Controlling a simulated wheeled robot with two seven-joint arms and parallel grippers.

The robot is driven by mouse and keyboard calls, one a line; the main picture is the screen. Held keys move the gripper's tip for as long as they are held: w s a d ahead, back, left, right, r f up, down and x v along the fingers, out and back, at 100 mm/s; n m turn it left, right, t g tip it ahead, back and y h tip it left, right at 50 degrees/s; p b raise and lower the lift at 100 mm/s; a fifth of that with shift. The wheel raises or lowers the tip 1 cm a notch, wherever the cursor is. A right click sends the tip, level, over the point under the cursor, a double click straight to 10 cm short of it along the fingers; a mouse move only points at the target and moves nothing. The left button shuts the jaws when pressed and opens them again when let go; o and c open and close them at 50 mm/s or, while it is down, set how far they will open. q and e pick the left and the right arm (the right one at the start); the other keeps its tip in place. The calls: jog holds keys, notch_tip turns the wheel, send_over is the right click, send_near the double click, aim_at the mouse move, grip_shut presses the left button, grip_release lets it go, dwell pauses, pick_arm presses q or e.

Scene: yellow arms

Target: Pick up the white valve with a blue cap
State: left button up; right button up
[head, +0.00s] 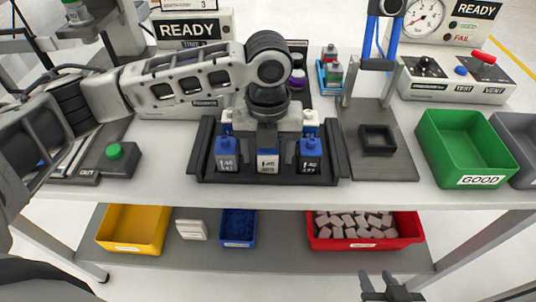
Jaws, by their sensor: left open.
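Several small white valves with blue caps stand upright in a dark tray (342,165) on the table. In the front row are a left valve (226,164), a middle valve (267,160) and a right valve (311,164), each with a printed label. Parts of a back row show behind them, mostly hidden by my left gripper. My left gripper (267,150) points down over the middle of the tray, its dark fingers apart on either side of the middle valve. Contact with it cannot be told. My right gripper (392,287) is low at the bottom edge, open and empty.
A green bin (463,150) marked GOOD and a grey bin (517,133) stand at right. A dark fixture (378,140) with a blue-handled press is beside the tray. A green button box (115,155) is at left. Yellow (133,230), blue (238,229) and red (365,240) bins sit on the lower shelf.

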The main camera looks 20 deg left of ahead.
pick_arm(q)
jog(key=c, duration=1.1)
jog(key=shift+r, duration=0.15)
